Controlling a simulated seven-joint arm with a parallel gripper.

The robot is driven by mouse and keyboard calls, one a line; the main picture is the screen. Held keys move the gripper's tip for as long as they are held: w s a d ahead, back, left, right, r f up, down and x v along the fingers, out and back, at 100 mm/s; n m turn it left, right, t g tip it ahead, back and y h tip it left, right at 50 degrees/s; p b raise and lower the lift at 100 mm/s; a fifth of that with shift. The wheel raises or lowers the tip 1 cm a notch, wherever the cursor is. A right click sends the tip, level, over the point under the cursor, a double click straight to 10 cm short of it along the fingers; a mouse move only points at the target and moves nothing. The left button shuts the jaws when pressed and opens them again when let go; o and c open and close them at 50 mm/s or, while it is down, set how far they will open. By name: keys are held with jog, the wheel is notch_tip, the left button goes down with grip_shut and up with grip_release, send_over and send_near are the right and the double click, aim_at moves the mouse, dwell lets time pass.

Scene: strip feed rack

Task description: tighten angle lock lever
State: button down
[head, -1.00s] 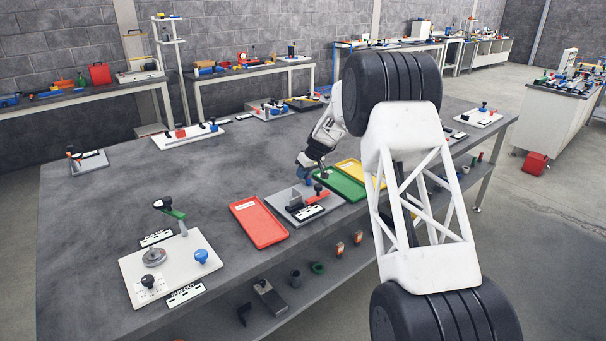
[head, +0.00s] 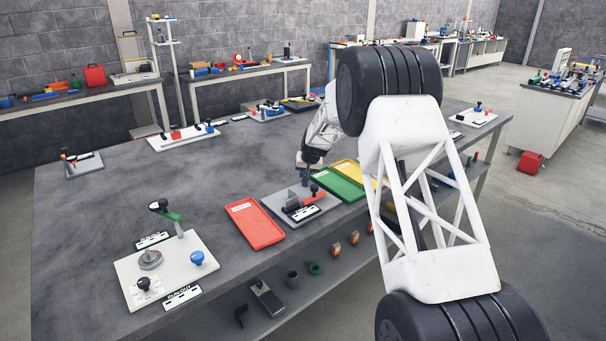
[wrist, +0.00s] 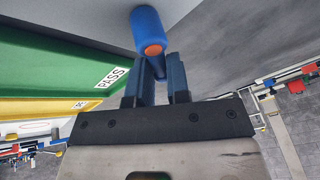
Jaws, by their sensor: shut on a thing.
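The lever's blue grip (wrist: 148,30), with an orange end, is at the top centre of the wrist view. My gripper (wrist: 155,75) is shut on it, with a dark finger on either side. In the head view my gripper (head: 306,172) reaches down at the back of a small grey fixture (head: 318,213). The fixture also carries an orange-red arm (head: 316,198) with a black knob and a dark upright block. The lever's pivot is hidden, so its angle is hard to tell.
A red tray (head: 254,224) lies left of the fixture, and a green tray (head: 336,184) and a yellow tray (head: 350,170) lie to its right. A white board (head: 205,262) with knobs stands at the front left. The middle of the bench (head: 130,190) is clear.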

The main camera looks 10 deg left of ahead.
jog(key=m, duration=0.1)
jog(key=d+m+h, duration=0.1)
jog(key=m, duration=0.1)
jog(key=shift+m+t, duration=0.3)
jog(key=shift+t, duration=0.1)
jog(key=shift+s+d+m+h, duration=0.2)
jog(key=shift+m+h, duration=0.3)
jog(key=shift+m, duration=0.45)
jog(key=shift+s+d+m+h, duration=0.1)
jog(key=shift+d+m+h, duration=0.3)
jog(key=shift+m, duration=0.55)
jog(key=c, duration=1.1)
grip_release()
jog(key=shift+r, duration=0.15)
jog(key=v, duration=0.7)
jog(key=shift+s+a+r, duration=0.15)
jog(key=shift+s+r, duration=0.05)
jog(key=shift+s, duration=0.05)
